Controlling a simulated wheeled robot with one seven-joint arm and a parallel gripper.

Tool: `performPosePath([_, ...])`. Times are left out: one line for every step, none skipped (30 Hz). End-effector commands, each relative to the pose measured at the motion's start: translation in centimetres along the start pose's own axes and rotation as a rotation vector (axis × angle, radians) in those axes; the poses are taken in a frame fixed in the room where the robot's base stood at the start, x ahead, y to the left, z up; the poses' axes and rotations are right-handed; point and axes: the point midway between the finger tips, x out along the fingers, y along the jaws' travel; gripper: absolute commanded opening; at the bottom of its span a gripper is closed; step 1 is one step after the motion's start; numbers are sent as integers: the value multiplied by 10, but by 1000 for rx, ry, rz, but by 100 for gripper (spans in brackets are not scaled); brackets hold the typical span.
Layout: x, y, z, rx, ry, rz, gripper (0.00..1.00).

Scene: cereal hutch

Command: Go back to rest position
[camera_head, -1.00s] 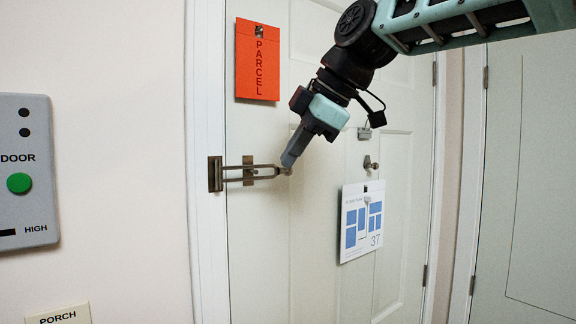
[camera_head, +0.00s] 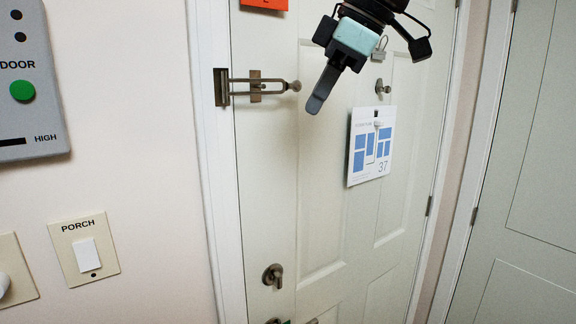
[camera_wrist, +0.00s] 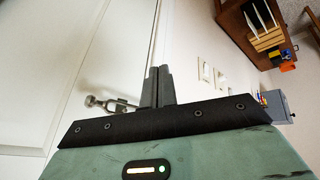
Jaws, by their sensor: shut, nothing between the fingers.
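My gripper (camera_head: 316,106) is shut and empty in front of the white door (camera_head: 270,190) in the head view. Its fingertips point down and a little left, to the right of the swing-bar latch (camera_head: 258,86), and appear apart from it. The bar lies across from the door frame over the door's edge, with its round end near my fingers. In the wrist view my closed fingers (camera_wrist: 158,72) stand side by side, with the latch (camera_wrist: 108,104) left of them.
A calendar-like sheet (camera_head: 371,146) hangs right of my gripper. A PORCH switch (camera_head: 86,254) and a grey DOOR panel (camera_head: 28,85) are on the left wall. A wooden shelf (camera_wrist: 240,30) shows in the wrist view.

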Motion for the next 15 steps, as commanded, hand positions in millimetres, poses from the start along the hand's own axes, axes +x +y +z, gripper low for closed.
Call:
performPosePath([31,-24,15,68,-34,-32,0])
performPosePath([46,-35,24,115,-54,-43,0])
performPosePath([66,-52,36,174,-83,-58,0])
performPosePath([80,-66,45,219,-105,-67,0])
performPosePath([93,-80,55,261,-127,-74,0])
performPosePath([111,-98,70,319,-160,-83,0])
performPosePath([123,-113,81,359,-184,-87,0])
performPosePath([134,-127,93,400,-209,-91,0])
performPosePath([148,-146,110,452,-242,-93,0])
performPosePath([158,-161,122,489,-268,-93,0])
performPosePath([166,-176,136,524,-293,-92,0])
performPosePath([176,-194,153,570,-324,-88,0])
performPosePath([183,-206,165,602,-346,-84,0])
performPosePath([188,-218,177,631,-367,-80,0])
performPosePath([194,-233,192,665,-393,-72,0])
